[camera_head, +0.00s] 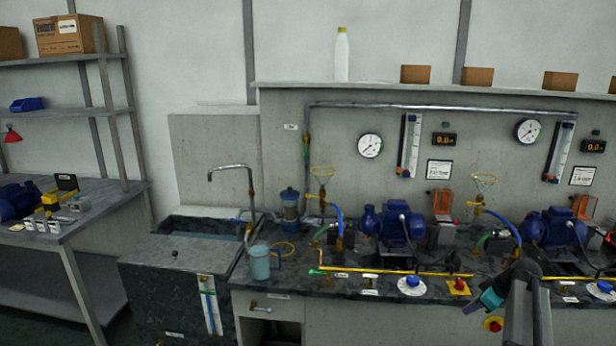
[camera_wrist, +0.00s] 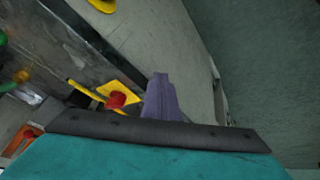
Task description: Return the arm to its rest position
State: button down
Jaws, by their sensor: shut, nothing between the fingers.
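My gripper (camera_wrist: 160,97) shows in the wrist view as purple-grey fingers, closed together and empty, beyond the dark edge of its teal body. In the head view my gripper (camera_head: 474,306) is at the lower right, at the front edge of the bench (camera_head: 345,287). It points left and down, and its fingers are small there. My dark arm link stands upright just right of it and hides part of the bench. In the wrist view a red button on a yellow plate (camera_wrist: 117,99) lies just left of the fingers, apart from them in the picture.
Blue pumps (camera_head: 394,222) (camera_head: 553,228) stand along the bench with pipes and valves. A red-yellow button (camera_head: 458,287) and blue-white dial (camera_head: 411,286) are near the front edge. A jug (camera_head: 260,263) stands beside the sink (camera_head: 185,249). A side table (camera_head: 85,212) is at left.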

jog(key=s+a+f+m+g, duration=0.25)
jog(key=s+a+f, duration=0.55)
jog(key=a+f, duration=0.5)
jog(key=s+a+f+m+g, duration=0.25)
jog(key=s+a+f, duration=0.55)
jog(key=a+f, duration=0.45)
jog(key=s+a+f+m+g, duration=0.1)
jog(key=s+a+f, duration=0.3)
jog(key=s, duration=0.5)
jog(key=s+a+f+m+g+h, duration=0.1)
jog(key=s+a+f+g, duration=0.2)
jog(key=s, duration=0.6)
jog(key=s+a+f+g+h, duration=0.1)
jog(key=s+a+f, duration=0.3)
jog(key=s, duration=0.6)
jog(key=shift+a+f+m+g, duration=0.4)
